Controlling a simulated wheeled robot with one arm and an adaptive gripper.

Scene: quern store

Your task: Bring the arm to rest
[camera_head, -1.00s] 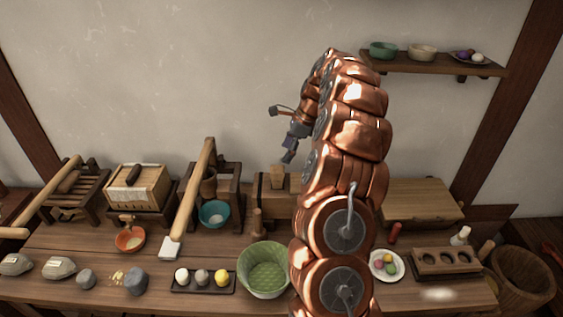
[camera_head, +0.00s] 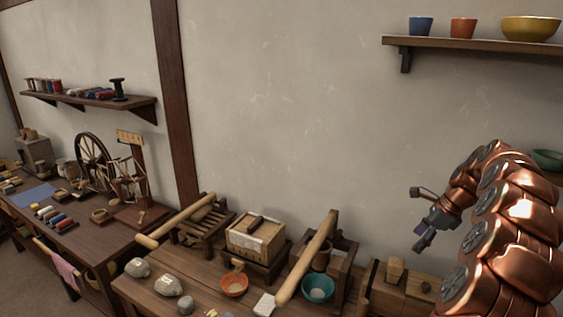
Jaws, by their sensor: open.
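My copper-coloured arm rises at the right edge of the head view and arches over to the left. My gripper (camera_head: 428,219) hangs at its end, in front of the bare wall. It is open, with nothing between its fingers. It is above and apart from the wooden block (camera_head: 398,292) on the workbench (camera_head: 150,297). The lower part of the arm is cut off by the frame.
Below the gripper's left stand a long-handled wooden device (camera_head: 310,262), a teal bowl (camera_head: 318,288), a wooden box (camera_head: 256,236) and an orange bowl (camera_head: 234,285). A shelf (camera_head: 480,44) with bowls is up right. A spinning wheel (camera_head: 92,160) stands on the left table.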

